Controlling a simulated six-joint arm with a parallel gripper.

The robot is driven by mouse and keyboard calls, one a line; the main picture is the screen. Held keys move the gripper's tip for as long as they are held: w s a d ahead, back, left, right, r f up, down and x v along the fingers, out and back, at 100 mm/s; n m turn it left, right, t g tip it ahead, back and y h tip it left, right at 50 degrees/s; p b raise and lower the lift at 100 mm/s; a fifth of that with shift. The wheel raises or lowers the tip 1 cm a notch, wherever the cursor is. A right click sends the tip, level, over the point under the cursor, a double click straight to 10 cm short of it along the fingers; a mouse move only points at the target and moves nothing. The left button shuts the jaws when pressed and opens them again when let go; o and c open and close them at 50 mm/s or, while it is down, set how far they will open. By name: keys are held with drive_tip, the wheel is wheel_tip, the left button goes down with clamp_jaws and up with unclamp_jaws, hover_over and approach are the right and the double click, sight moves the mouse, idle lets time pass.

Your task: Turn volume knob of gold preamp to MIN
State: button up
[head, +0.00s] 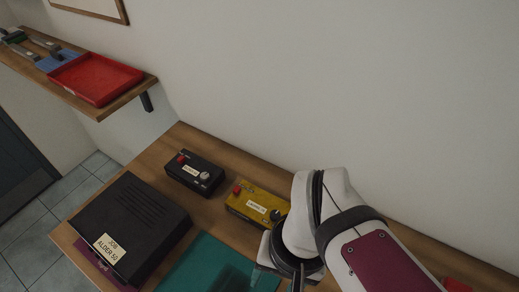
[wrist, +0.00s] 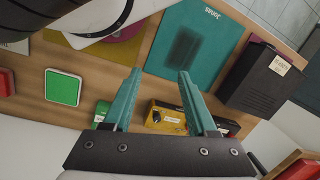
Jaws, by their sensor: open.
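The gold preamp (head: 249,207) sits on the wooden bench in the head view, with a red knob or button (head: 237,189) at its left end, a pale label, and a dark-and-silver knob (head: 276,215) at its right end beside my arm. The knob's pointer direction and any MIN mark are too small to read. The gold preamp also shows in the wrist view (wrist: 166,117), seen between and beyond the fingers. My gripper (wrist: 161,73) has teal fingers spread apart with nothing held between them. In the head view my wrist hides most of the gripper.
A black preamp (head: 194,173) stands left of the gold one. A large black box (head: 128,228) labelled "JOB ALDER 50" stands at front left. A teal mat (head: 205,268) lies in front. A red tray (head: 96,78) is on the wall shelf. A green square (wrist: 62,88) shows in the wrist view.

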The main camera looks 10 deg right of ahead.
drive_tip(key=shift+o, duration=0.2)
drive_tip(key=w+d+r+m+h, duration=0.1)
drive_tip(key=w+d+m, duration=0.2)
drive_tip(key=w+m, duration=0.3)
drive_tip(key=w, duration=0.5)
drive_tip(key=m, duration=0.5)
hover_over(276, 214)
wheel_tip(276, 214, down, 2)
drive_tip(key=shift+h, duration=0.4)
wheel_tip(276, 214, down, 16)
drive_tip(key=shift+r, duration=0.1)
clamp_jaws()
